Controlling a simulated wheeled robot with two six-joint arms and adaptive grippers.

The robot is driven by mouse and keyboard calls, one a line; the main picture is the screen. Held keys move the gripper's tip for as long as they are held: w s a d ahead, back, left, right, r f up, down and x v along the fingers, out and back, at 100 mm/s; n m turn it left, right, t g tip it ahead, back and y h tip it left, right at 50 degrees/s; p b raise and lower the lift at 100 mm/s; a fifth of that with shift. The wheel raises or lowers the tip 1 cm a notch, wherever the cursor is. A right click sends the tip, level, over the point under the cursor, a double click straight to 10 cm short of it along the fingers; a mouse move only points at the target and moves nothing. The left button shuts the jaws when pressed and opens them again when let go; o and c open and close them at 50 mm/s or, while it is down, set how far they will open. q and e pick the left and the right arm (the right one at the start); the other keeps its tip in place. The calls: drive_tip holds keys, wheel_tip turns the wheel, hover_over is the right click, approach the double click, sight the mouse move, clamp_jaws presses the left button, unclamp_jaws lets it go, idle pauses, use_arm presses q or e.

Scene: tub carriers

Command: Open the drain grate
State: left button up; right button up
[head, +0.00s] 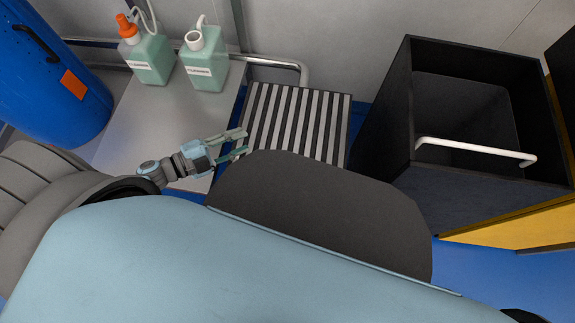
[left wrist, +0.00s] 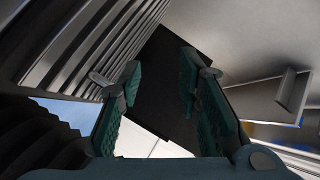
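The drain grate (head: 318,122), with pale slats and dark gaps, lies in the middle of the head view. My body hides its near part. I cannot tell whether it is raised. My left gripper (head: 246,142) is at its left edge, with its two fingers spread and pointing at it. In the left wrist view the gripper (left wrist: 160,90) has its teal pads apart, with nothing held between them. Pale slats that look like the grate (left wrist: 95,40) run along the upper left there, and a dark surface shows behind the gap. I cannot tell whether a finger touches the grate. My right gripper is out of view.
Left of the grate is a grey bench top (head: 165,125) with two green jugs (head: 150,58) (head: 206,64). A blue drum (head: 45,75) stands at far left. A dark open tub (head: 395,125) with a white handle (head: 475,150) stands right. A pipe (head: 280,62) runs along the wall.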

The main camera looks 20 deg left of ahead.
sight(287, 163)
use_arm(q)
drive_tip(key=s+m+g+h, duration=0.1)
drive_tip(key=s, duration=0.1)
drive_tip(key=s+d+m+g+h, duration=0.1)
drive_tip(key=s+m+g, duration=0.1)
drive_tip(key=s+d+m+g+h, duration=0.1)
drive_tip(key=s, duration=0.1)
drive_tip(key=shift+s+f+g+h+b, duration=0.1)
drive_tip(key=shift+f+g+h+b, duration=0.2)
drive_tip(key=shift+f+h, duration=0.1)
drive_tip(key=b+x, duration=0.1)
drive_tip(key=x, duration=1.2)
drive_tip(key=shift+d+f, duration=0.1)
drive_tip(key=shift+w+d, duration=0.3)
drive_tip(key=shift+d, duration=0.05)
clamp_jaws()
